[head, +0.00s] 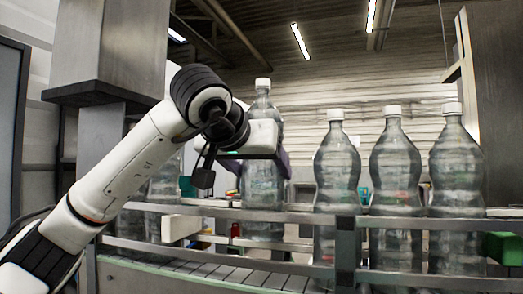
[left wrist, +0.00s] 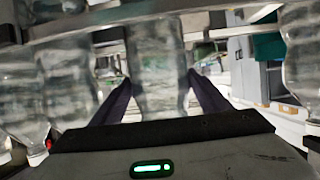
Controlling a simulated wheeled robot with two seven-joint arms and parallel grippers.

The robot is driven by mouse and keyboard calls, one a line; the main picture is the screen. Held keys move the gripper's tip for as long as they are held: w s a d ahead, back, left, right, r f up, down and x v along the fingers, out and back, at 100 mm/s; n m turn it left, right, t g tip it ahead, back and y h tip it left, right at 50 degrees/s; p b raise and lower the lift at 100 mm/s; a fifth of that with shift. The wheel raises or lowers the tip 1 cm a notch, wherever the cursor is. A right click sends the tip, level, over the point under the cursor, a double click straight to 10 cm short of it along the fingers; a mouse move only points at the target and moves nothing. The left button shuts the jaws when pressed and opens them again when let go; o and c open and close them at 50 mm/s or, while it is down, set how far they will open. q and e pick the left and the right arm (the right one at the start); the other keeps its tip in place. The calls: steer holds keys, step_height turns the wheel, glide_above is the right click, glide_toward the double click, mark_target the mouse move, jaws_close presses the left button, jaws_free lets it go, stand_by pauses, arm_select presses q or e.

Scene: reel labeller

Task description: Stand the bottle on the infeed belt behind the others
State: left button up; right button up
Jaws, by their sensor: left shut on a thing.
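My left gripper (head: 268,150) is shut on a clear bottle (head: 263,190) with a white cap. The bottle is upright, and its base shows higher in the head view than the bases of the bottles to its right. In the left wrist view the held bottle (left wrist: 158,65) stands between my two dark fingers (left wrist: 160,98). Three similar capped bottles (head: 395,165) stand in a row to the right, behind the metal guide rail. The slatted belt (head: 215,272) runs along the bottom. I cannot tell whether the held bottle touches the belt. My right gripper is out of view.
More clear bottles (head: 163,190) stand at the left, partly hidden by my left arm. The guide rail (head: 445,224) and its post (head: 346,250) stand in front of the right-hand bottles. A green block (head: 504,248) is at the right edge. A gap separates the held bottle from the right-hand row.

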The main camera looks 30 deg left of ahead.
mark_target(260, 205)
arm_select(q)
steer(key=shift+f+b, duration=0.7)
steer(key=shift+f, duration=2.65)
steer(key=o, duration=1.6)
steer(key=shift+f, duration=0.4)
steer(key=o, duration=0.5)
steer(key=shift+r, duration=0.1)
steer(key=shift+r, duration=0.1)
